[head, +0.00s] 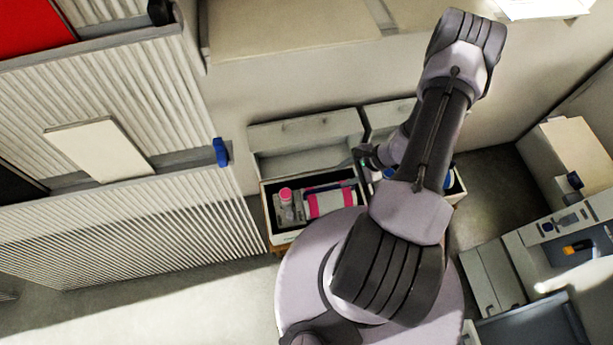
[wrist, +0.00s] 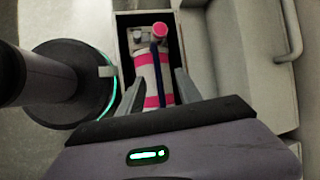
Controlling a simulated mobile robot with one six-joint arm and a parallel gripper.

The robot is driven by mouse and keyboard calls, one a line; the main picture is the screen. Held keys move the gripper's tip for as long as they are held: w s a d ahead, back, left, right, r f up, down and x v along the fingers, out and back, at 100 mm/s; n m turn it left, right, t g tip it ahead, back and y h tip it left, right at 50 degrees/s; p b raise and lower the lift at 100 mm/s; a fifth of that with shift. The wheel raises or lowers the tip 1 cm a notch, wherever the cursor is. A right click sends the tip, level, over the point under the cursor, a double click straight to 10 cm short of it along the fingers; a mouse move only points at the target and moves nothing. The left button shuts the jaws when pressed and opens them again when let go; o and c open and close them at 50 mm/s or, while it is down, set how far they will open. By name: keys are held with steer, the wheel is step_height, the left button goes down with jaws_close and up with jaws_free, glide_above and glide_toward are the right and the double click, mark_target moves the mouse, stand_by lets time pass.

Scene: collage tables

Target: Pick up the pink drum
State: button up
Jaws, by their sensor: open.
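A pink drum with a pale middle band (head: 345,200) lies in an open drawer in the head view. In the wrist view the drum (wrist: 144,72) lies ahead, between the lines of my fingers, with a thin dark blue bar across it. My gripper (wrist: 158,84) is open and empty, with one finger on each side of the drum's near part. I cannot tell how high the fingers are above it. In the head view my gripper (head: 366,163) is small and partly hidden by my arm, above the drawer's right side.
A smaller pink-topped item (head: 286,195) stands beside grey pieces in the same drawer (head: 285,238). The drawer walls are close around the drum. A blue object (head: 221,152) is on the ribbed panel to the left. A grey cabinet with a handle (wrist: 290,40) stands on the right.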

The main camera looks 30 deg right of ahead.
mark_target(317, 190)
steer(key=b+x, duration=0.2)
steer(key=x, duration=0.4)
steer(key=b+x, duration=0.3)
steer(key=x, duration=0.2)
steer(key=s+b+x, duration=0.1)
steer(key=b+x, duration=0.2)
steer(key=x, duration=0.3)
steer(key=shift+a+f, duration=0.4)
steer(key=shift+r, duration=0.1)
jaws_close()
